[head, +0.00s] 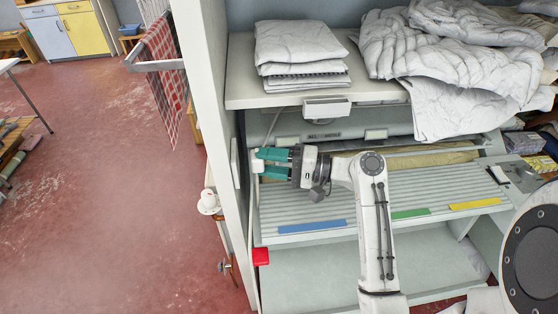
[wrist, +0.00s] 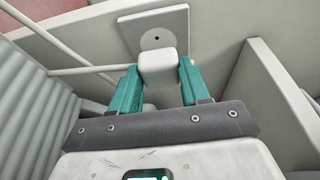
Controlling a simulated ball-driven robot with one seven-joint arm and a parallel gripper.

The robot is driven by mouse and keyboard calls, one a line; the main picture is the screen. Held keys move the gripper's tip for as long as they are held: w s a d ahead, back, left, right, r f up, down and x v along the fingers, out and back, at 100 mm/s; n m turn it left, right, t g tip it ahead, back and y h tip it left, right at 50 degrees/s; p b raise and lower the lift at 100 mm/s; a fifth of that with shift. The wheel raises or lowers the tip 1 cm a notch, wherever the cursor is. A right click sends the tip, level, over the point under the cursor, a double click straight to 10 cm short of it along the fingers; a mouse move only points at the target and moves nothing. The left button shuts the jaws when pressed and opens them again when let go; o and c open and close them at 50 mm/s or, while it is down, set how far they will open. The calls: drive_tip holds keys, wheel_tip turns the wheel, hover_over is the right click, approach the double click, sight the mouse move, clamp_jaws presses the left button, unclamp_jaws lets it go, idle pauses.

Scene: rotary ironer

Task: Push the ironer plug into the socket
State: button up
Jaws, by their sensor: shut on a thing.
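The white plug (head: 257,166) is a small block between the green fingers of my gripper (head: 262,162), which is shut on it. In the wrist view the plug (wrist: 157,68) sits between the fingertips, with its front facing away from me. The socket (wrist: 155,38) is a pale square plate with a small dark round hole, mounted on a grey wall just beyond the plug. In the head view the socket (head: 235,163) is on the tall side panel, left of the fingertips. The plug covers the lower part of the plate; I cannot tell whether they touch.
The ironer's ribbed board (head: 370,193) lies below my arm, with blue, green and yellow strips along its front. A shelf (head: 289,99) with folded linen is above. The side panel (head: 205,70) closes the left. A pale cable (wrist: 85,71) runs left of the plug.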

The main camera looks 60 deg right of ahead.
drive_tip(key=shift+w+a, duration=0.55)
drive_tip(key=shift+w, duration=0.1)
drive_tip(key=shift+p, duration=0.55)
idle(1.6)
drive_tip(key=shift+w+a, duration=0.4)
drive_tip(key=shift+w, duration=0.05)
idle(0.7)
drive_tip(key=o, duration=1.1)
drive_tip(key=shift+o, duration=0.2)
drive_tip(key=shift+s, duration=0.1)
drive_tip(key=b+v, duration=0.2)
drive_tip(key=v, duration=0.8)
drive_tip(key=shift+s+d, duration=0.15)
drive_tip(key=shift+s, duration=0.15)
